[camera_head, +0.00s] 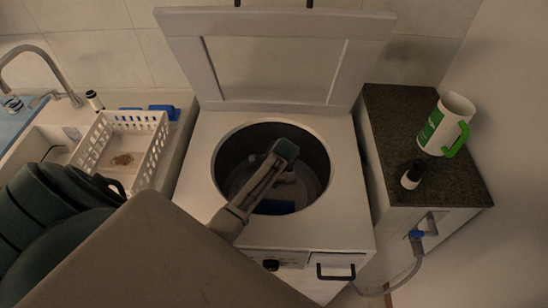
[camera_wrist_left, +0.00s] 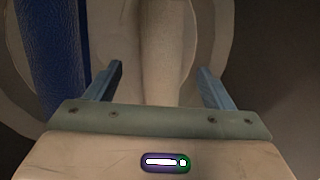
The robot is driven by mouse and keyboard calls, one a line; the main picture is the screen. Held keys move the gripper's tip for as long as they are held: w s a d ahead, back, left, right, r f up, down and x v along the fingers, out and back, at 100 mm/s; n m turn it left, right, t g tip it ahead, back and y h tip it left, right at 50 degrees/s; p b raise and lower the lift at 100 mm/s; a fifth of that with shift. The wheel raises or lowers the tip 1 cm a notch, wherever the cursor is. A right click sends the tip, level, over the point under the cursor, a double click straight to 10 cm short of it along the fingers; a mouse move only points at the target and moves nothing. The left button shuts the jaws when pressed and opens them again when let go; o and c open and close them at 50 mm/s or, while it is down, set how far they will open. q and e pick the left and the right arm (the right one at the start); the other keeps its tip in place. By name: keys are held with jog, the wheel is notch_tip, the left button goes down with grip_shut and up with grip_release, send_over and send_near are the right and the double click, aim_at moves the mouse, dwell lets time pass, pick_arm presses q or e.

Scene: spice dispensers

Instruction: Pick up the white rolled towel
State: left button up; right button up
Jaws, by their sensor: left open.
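The white rolled towel (camera_wrist_left: 160,40) shows in the left wrist view as a pale upright roll. It lies between the two open fingers of my left gripper (camera_wrist_left: 160,70), and I see no finger closed on it. In the head view my left arm reaches over the open drum (camera_head: 222,150) of a white top-loading machine. There the arm hides my left fingers, and I cannot make out the towel clearly. My right gripper is in neither view.
A blue item (camera_wrist_left: 52,50) stands left of the towel in the left wrist view. The machine's raised lid (camera_head: 180,30) is behind the drum. A white basket (camera_head: 155,150) is at left.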

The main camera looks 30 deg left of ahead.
pick_arm(q)
jog(key=x, duration=0.2)
jog(key=p+x, duration=0.1)
jog(key=shift+w+d+f, duration=0.1)
jog(key=shift+w+f, duration=0.25)
jog(key=shift+f, duration=0.55)
jog(key=c, duration=1.1)
